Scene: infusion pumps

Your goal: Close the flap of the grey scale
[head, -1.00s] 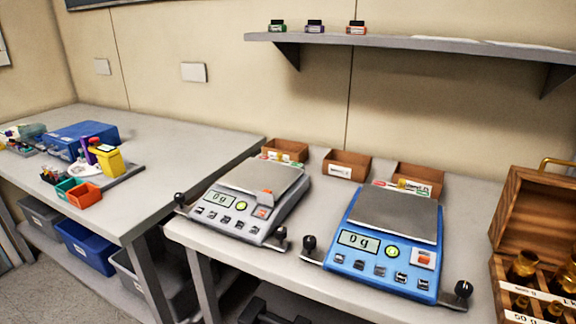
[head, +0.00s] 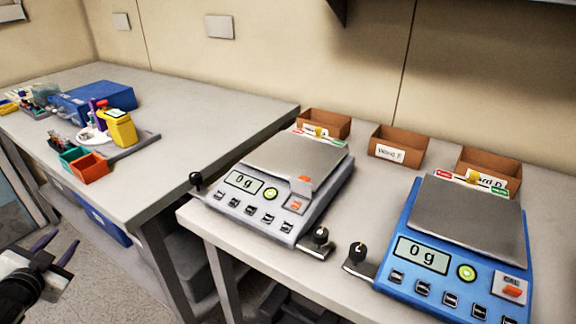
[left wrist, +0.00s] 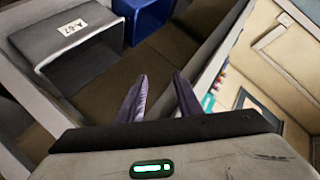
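The grey scale (head: 246,206) stands on the right-hand table, its display reading 0 g. Its small grey flap (head: 301,187) stands raised at the right of the front panel, with an orange patch showing at its top and a red mark below it. My left gripper (head: 55,247) is low at the left edge of the head view, over the floor and well away from the scale. Its two dark fingers are apart and empty, as the left wrist view (left wrist: 160,80) also shows. My right gripper is not in view.
A blue scale (head: 408,275) stands right of the grey one. Black knobs (head: 320,236) stand at the scales' front corners. Brown boxes (head: 397,146) are behind. The left table (head: 200,110) holds a blue case and small bins. A grey bin (left wrist: 65,45) is near my left gripper.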

